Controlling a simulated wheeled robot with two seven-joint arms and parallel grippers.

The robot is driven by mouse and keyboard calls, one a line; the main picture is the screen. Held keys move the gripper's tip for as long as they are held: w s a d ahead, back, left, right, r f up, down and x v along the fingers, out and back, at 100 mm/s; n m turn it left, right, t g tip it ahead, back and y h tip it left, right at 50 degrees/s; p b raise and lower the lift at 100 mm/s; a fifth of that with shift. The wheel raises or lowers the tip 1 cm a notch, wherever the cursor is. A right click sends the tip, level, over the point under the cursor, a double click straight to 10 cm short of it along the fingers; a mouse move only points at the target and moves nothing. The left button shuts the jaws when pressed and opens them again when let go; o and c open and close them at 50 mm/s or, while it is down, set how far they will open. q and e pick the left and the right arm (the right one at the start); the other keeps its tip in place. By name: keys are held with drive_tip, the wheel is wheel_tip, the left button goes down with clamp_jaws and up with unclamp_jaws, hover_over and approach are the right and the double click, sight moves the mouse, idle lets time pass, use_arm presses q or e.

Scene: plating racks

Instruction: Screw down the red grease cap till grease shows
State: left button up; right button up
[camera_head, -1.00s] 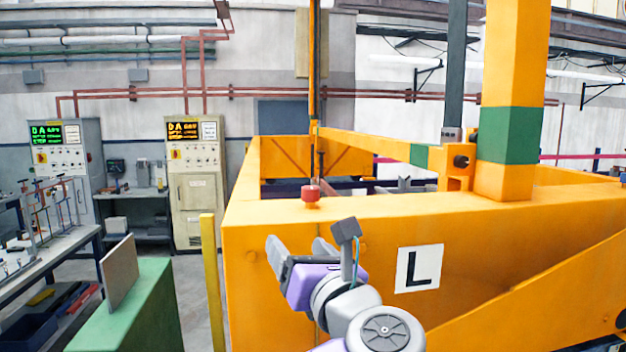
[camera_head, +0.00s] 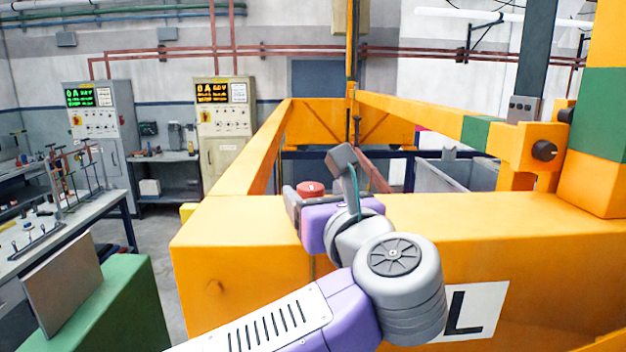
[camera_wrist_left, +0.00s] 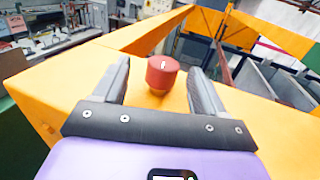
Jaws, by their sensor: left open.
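The red grease cap (camera_head: 311,188) stands upright on top of the yellow beam (camera_head: 235,215), just beyond my left gripper (camera_head: 296,195) in the head view. In the left wrist view the red cap (camera_wrist_left: 162,73) sits between the two spread fingers of my left gripper (camera_wrist_left: 163,80), nearer the right finger. A small pale mark shows on its top. The fingers are open, with gaps on both sides of the cap. No grease is visible around it. My right gripper is not in view.
A green stand with a grey panel (camera_head: 62,285) is at the lower left. A workbench with racks (camera_head: 60,225) and two control cabinets (camera_head: 225,120) stand behind it. A yellow arm with a green band (camera_head: 475,132) and a grey tank (camera_head: 455,175) lie beyond the beam.

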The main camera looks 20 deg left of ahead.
sight(311, 192)
use_arm(q)
drive_tip(key=x, duration=0.5)
drive_tip(key=shift+w+d+f+p, duration=0.2)
drive_tip(key=shift+d+p, duration=0.1)
drive_tip(key=shift+p, duration=0.05)
drive_tip(key=shift+w+a, duration=0.1)
drive_tip(key=shift+a, duration=0.15)
drive_tip(key=shift+c, duration=0.3)
drive_tip(key=c, duration=0.9)
drive_tip(key=shift+f+m+t+h+b, duration=0.15)
drive_tip(key=shift+m+t+h+b, duration=0.4)
drive_tip(key=shift+b, duration=0.45)
drive_tip(key=shift+m+t+h+b, duration=0.55)
drive_tip(key=shift+m+h, duration=0.2)
drive_tip(key=shift+h, duration=0.2)
drive_tip(key=shift+m+h, duration=0.3)
drive_tip(key=shift+h, duration=0.1)
